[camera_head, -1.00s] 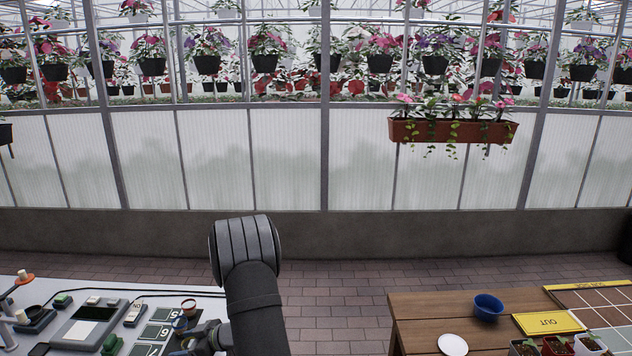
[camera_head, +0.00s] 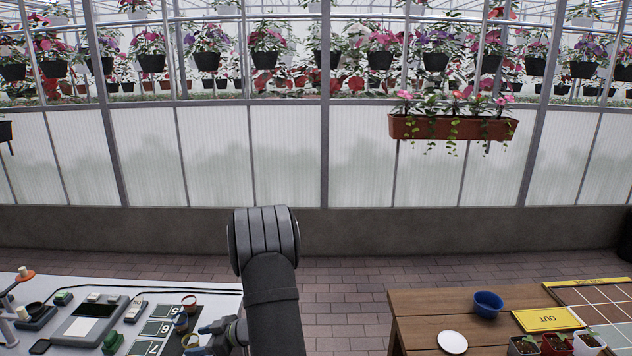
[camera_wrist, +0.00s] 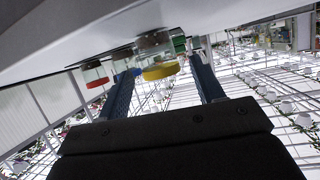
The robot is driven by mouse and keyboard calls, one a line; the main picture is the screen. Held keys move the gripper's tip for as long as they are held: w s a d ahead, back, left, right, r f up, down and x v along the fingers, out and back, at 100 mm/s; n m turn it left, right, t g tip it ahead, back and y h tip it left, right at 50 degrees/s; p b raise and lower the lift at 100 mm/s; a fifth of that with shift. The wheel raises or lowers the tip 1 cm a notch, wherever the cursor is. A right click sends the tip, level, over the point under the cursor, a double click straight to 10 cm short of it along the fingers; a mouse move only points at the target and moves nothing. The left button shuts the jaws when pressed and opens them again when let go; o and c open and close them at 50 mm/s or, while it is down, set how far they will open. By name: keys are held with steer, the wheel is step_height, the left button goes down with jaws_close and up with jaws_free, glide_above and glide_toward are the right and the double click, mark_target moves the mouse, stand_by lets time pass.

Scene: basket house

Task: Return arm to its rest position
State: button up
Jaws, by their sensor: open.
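My arm (camera_head: 272,300) rises in the lower middle of the head view, over the gap between the two tables, with its grey elbow at the top. My gripper (camera_wrist: 160,67) shows in the wrist view as two dark blue fingers spread apart, with no object seen held between them. In the head view, part of the wrist with blue parts (camera_head: 218,328) shows beside the white table's right side; the fingertips are not clear there. In the wrist view, red (camera_wrist: 95,77) and yellow (camera_wrist: 160,71) round objects appear by the pale table edge.
The white table (camera_head: 215,295) at left holds a scale-like device (camera_head: 85,323), number cards (camera_head: 157,328) and several small cups (camera_head: 189,303).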

mark_target(185, 343)
steer(key=x, duration=0.5)
steer(key=shift+a+f, duration=0.1)
steer(key=shift+a, duration=0.15)
step_height(185, 343, up, 4)
steer(key=shift+w+d+r, duration=0.1)
steer(key=shift+d, duration=0.05)
steer(key=w+a+r+v, duration=0.1)
steer(key=r+v, duration=0.1)
steer(key=v, duration=1.1)
steer(key=d+f+m+t+h, duration=0.6)
steer(key=d+m, duration=0.2)
steer(key=d, duration=0.3)
steer(key=s+d+f+m+t+h, duration=0.1)
steer(key=d+f+m+t+h, duration=0.4)
steer(key=d, duration=0.7)
steer(key=shift+f+m+t+h, duration=0.4)
steer(key=shift+f+m+h, duration=0.3)
steer(key=shift+f+m, duration=0.65)
steer(key=shift+d+r, duration=0.1)
steer(key=shift+r, duration=0.1)
